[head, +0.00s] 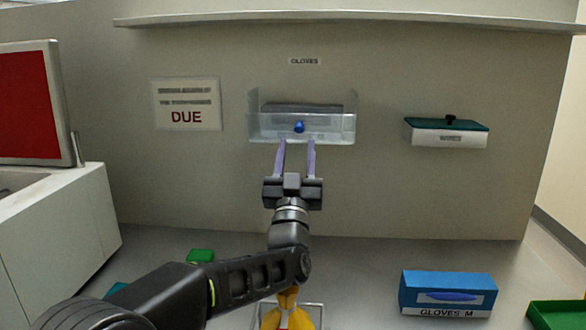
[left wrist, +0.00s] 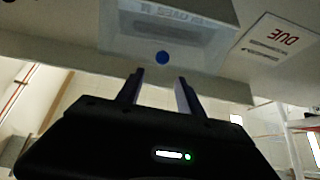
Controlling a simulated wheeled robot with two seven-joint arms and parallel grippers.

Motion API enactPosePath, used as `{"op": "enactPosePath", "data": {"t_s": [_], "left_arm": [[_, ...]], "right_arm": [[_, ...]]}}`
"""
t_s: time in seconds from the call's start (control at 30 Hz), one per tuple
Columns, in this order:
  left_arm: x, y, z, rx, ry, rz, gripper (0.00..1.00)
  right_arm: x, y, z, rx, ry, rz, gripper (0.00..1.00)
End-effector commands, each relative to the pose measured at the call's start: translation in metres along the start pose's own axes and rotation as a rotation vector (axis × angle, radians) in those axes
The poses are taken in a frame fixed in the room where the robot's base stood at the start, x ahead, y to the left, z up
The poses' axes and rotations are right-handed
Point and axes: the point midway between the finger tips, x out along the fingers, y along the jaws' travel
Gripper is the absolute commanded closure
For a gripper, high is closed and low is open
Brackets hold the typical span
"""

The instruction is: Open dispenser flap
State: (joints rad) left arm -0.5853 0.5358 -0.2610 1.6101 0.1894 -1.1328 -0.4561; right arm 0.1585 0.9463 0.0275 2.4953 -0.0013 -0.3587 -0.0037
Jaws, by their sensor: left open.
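The clear glove dispenser (head: 341,130) is on the wall under a "GLOVES" label, with a dark strip inside its upper part. A blue knob (head: 299,127) sits at the middle of its front, and the knob also shows in the left wrist view (left wrist: 162,58). I cannot tell exactly where the flap's edges lie. My left gripper (head: 297,144) is open, its two fingers pointing up at the dispenser just below the knob. In the left wrist view the knob lies beyond and between the fingertips (left wrist: 160,75), with nothing between them. My right gripper is not in view.
A white box with a green lid (head: 447,125) is on the wall at right. A blue "GLOVES M" box (head: 447,291) and a green tray (head: 556,314) stand below. A yellow item (head: 287,312) lies near my arm. A "DUE" sign (head: 186,104) hangs left.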

Motion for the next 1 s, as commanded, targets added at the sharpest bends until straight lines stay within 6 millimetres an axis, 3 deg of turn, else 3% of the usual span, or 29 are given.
{"op": "enactPosePath", "data": {"t_s": [0.2,0.4,0.87,1.0], "left_arm": [[-0.043,-0.001,-0.031,-0.003,0.001,-0.001,0.56],[-0.067,0.0,-0.047,-0.001,0.0,0.0,0.56],[-0.072,-0.001,-0.051,0.001,-0.001,-0.001,0.56],[-0.068,-0.014,-0.049,0.013,-0.007,-0.02,0.56]], "right_arm": [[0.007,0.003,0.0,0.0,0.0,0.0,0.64],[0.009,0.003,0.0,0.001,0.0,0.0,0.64],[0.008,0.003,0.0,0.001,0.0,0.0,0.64],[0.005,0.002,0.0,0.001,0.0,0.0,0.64]]}}
